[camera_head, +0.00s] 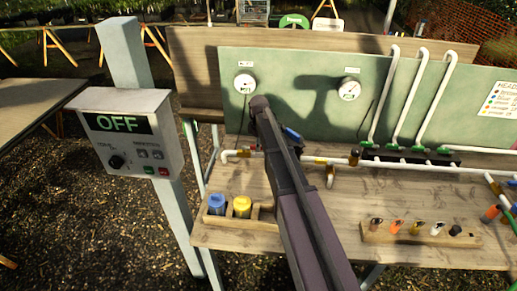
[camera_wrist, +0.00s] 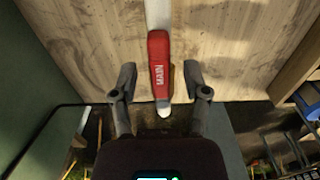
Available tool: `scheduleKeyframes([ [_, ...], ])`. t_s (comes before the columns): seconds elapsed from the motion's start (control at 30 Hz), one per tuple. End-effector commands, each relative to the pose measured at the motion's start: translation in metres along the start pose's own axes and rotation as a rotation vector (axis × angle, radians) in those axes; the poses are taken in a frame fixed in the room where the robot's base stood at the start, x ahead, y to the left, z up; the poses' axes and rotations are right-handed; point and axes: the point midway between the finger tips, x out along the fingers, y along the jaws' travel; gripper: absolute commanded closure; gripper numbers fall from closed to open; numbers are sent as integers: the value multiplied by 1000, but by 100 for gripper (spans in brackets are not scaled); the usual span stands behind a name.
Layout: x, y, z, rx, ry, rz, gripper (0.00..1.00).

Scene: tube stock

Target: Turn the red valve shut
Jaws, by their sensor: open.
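The red valve handle (camera_wrist: 159,62), lettered "MAIN", shows in the wrist view. It lies roughly in line with the white pipe (camera_wrist: 158,14), slightly slanted, and the pipe's white end shows below it. My gripper (camera_wrist: 160,72) is open, with one finger on each side of the handle's lower part. A gap shows between each finger and the handle, so neither appears to touch it. In the head view my arm crosses the bench and hides the red handle and the fingers.
The wooden bench (camera_head: 340,215) carries white pipes (camera_head: 450,167), a rack of small coloured-topped items (camera_head: 420,236), and a tray with a blue cap (camera_head: 217,203) and a yellow cap (camera_head: 242,206). A green panel with gauges (camera_head: 349,89) stands behind. A control box (camera_head: 132,140) reads "OFF".

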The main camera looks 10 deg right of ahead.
Motion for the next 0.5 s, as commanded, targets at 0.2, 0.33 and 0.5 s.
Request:
scheduleKeyframes([
  [0.2, 4, 0, 0, 0, 0, 0, 40],
  [0.33, 4, 0, 0, -1, 0, 0, 40],
  [0.5, 4, 0, -1, -1, 0, 0, 52],
])
